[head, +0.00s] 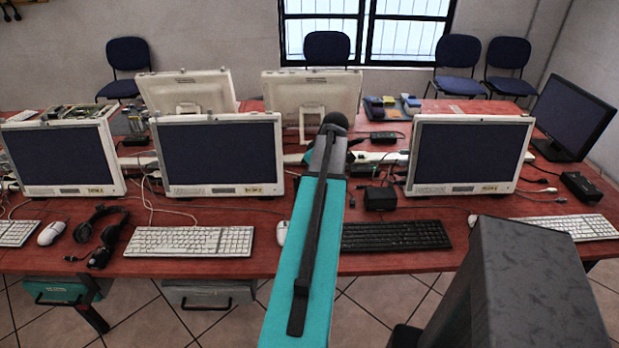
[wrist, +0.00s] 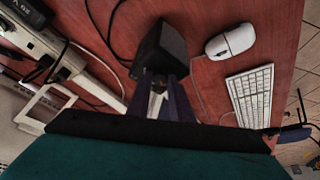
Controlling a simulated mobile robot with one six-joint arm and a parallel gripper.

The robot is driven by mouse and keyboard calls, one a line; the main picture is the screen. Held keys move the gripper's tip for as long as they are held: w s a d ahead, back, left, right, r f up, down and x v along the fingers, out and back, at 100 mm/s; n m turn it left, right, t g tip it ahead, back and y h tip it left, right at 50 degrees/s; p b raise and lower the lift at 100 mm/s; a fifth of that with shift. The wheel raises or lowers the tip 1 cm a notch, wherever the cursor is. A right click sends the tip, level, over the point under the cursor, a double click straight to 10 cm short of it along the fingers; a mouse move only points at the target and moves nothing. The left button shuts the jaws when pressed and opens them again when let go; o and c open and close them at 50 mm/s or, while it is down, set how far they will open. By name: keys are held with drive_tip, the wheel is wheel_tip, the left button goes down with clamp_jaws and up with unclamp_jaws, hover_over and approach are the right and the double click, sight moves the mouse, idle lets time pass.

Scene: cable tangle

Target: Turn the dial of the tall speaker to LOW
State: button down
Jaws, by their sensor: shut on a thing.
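In the wrist view a dark, box-shaped body (wrist: 163,48), which I take to be the tall speaker, stands on the red table. My gripper (wrist: 160,84) points at its near face, and the two dark fingers close in on a small dial there. The dial is mostly covered by the fingertips, so its pointer and any LOW mark cannot be read. In the head view my teal arm reaches over the table and hides the gripper and this speaker.
A white mouse (wrist: 231,43) and a white keyboard (wrist: 250,96) lie close beside the speaker. A white power strip (wrist: 45,45) and loose cables lie on its other side. A small black box (head: 380,198) and a black keyboard (head: 395,236) are right of my arm. Monitors stand behind.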

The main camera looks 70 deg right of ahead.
idle(0.3)
drive_tip(key=c, duration=1.8)
unclamp_jaws()
drive_tip(key=shift+c, duration=0.2)
drive_tip(key=shift+s+r, duration=0.1)
drive_tip(key=shift+r, duration=0.05)
drive_tip(key=b+v, duration=0.2)
drive_tip(key=v, duration=1.1)
drive_tip(key=shift+r, duration=0.2)
drive_tip(key=shift+s+r, duration=0.1)
drive_tip(key=shift+s, duration=0.05)
